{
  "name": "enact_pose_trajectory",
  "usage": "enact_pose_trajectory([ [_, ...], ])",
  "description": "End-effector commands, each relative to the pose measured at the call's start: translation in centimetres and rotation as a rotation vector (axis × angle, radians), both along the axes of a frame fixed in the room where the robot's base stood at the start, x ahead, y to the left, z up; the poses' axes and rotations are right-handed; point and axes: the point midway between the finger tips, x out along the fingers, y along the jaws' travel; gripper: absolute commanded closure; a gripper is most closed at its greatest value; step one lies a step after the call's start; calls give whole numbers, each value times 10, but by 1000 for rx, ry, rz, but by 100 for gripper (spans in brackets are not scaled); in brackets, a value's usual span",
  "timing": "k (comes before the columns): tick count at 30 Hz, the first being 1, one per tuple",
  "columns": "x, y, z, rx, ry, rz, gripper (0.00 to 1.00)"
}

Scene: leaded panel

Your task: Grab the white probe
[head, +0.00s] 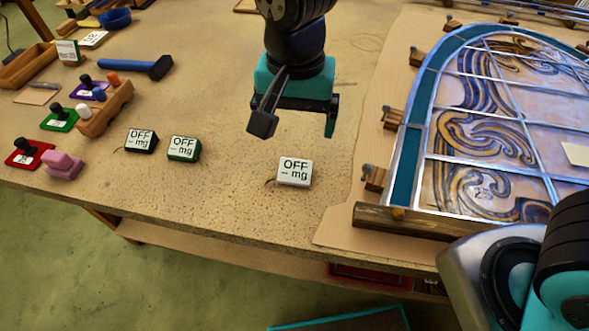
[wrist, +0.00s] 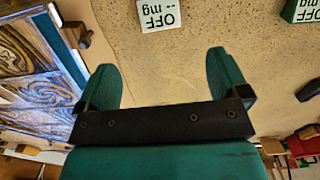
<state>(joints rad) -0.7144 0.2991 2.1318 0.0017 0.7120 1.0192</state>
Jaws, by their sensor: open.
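The white probe looks to be the small white box (head: 294,171) with a display reading "OFF -- mg". It lies on the bench near the front edge, left of the leaded panel. In the wrist view the white box (wrist: 160,14) is at the top edge, partly cut off, beyond the fingertips. My gripper (head: 297,121) hangs over the bench behind the box, open and empty. In the wrist view my gripper (wrist: 160,66) has its two green fingers spread apart, with bare bench between them.
A green-cased box (head: 184,148) and a black-cased box (head: 141,140) with like displays lie to the left. The leaded panel (head: 500,120) fills the right, with wooden blocks along its edge. Coloured stamps and a blue hammer (head: 150,67) lie left. Bench around the white box is clear.

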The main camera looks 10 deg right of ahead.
Motion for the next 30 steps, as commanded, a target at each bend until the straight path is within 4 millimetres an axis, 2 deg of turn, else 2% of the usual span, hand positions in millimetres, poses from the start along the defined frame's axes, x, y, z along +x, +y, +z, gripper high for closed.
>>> enact_pose_trajectory([
  [3,-1,-1,-28,-5,6,0,7],
  [7,0,-1,-50,-1,3,1,7],
  [14,-1,-1,-67,0,1,1,7],
  [24,-3,0,-112,1,2,1,7],
  [30,-3,0,-116,2,-1,1,7],
])
